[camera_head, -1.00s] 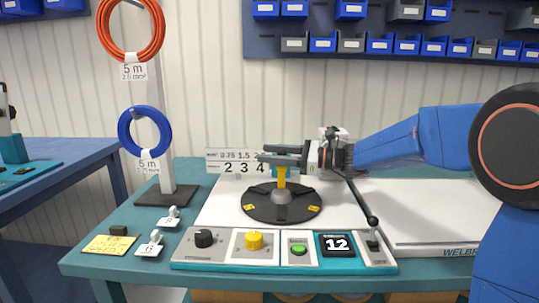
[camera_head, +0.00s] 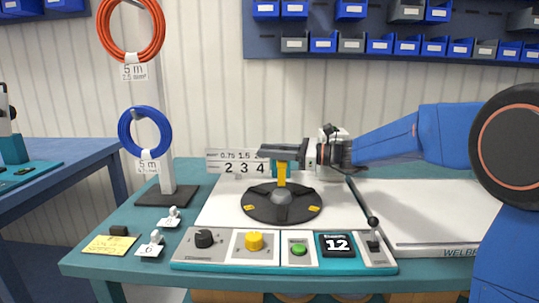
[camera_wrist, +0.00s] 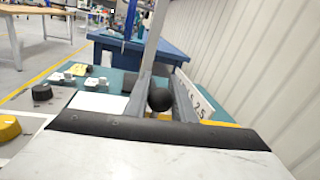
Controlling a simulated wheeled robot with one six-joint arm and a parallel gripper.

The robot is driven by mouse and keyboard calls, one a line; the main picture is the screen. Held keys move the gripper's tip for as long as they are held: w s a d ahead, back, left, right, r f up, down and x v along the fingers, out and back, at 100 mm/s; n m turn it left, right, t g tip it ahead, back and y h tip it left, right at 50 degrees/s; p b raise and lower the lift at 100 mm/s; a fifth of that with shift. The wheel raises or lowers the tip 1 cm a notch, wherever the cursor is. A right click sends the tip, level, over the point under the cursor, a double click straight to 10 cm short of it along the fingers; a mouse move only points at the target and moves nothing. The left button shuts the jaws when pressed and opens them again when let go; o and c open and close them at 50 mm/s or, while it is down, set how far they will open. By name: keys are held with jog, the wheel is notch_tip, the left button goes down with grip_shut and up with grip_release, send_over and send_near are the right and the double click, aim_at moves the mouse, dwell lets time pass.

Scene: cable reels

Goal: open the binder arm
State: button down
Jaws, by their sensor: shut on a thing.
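The binder arm (camera_head: 282,175) is a yellow upright post above the grey hub of a black round turntable (camera_head: 262,208) on the table. My gripper (camera_head: 276,153) reaches in from the right, level, and is shut on the top of the binder arm. Its fingers hide the arm's upper end in the head view. In the wrist view, a round black knob (camera_wrist: 160,99) sits between my two grey fingers, with a bit of yellow just below it.
In front is a control panel with a black dial (camera_head: 204,238), yellow knob (camera_head: 254,239), green button (camera_head: 299,250), display reading 12 (camera_head: 337,244) and lever (camera_head: 373,235). A numbered sign (camera_head: 232,162) stands behind.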

jog(key=w+r+m+g+h, duration=0.1)
jog(key=w+r+m, duration=0.7)
jog(key=r, duration=0.2)
jog(key=w+m, duration=0.1)
jog(key=w, duration=1.1)
jog(key=shift+w+h, duration=0.3)
jog(key=shift+d, duration=0.1)
jog(key=c, duration=1.5)
grip_release()
jog(key=shift+w+f+g, duration=0.1)
jog(key=shift+g, duration=0.3)
jog(key=shift+r, duration=0.25)
